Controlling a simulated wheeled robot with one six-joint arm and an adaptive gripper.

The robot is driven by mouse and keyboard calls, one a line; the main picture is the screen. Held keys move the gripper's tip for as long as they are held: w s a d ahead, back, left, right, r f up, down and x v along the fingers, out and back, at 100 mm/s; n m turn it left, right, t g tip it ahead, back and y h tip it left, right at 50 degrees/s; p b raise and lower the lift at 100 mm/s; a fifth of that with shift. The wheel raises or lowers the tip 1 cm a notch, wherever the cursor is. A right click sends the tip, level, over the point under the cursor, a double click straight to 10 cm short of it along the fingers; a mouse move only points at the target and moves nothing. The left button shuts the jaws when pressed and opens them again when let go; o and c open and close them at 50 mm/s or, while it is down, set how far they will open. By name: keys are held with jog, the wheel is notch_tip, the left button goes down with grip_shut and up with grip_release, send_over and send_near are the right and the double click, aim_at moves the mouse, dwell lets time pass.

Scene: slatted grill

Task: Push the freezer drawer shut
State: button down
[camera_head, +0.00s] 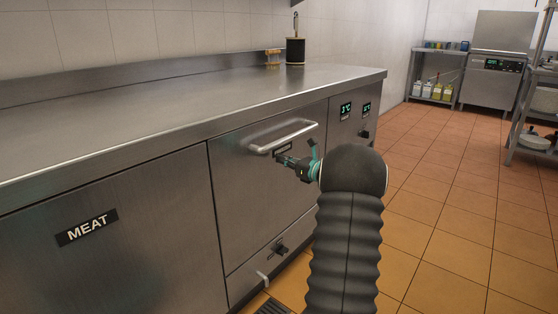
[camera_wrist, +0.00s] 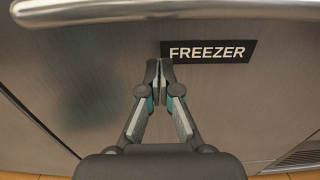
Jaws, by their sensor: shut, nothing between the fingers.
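The freezer drawer (camera_head: 245,190) is a brushed steel front in the counter, right of the MEAT panel. In the head view its face looks about level with the panels beside it; I cannot tell whether a small gap is left. A bar handle (camera_head: 284,135) runs along its top, and it crosses the top of the wrist view (camera_wrist: 150,10). The FREEZER label (camera_wrist: 208,51) sits below the handle. My gripper (camera_head: 281,159) is shut and empty, pointing at the drawer front just below the handle. In the wrist view its fingertips (camera_wrist: 159,66) are beside the label's left end; contact is unclear.
The steel counter (camera_head: 150,100) runs above the drawer. Tiled floor (camera_head: 450,220) is open on the right, with shelves (camera_head: 438,75) farther back.

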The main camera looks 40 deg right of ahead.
jog(key=v, duration=1.1)
jog(key=shift+s+d, duration=0.3)
jog(key=shift+d, duration=0.15)
jog(key=shift+f, duration=0.1)
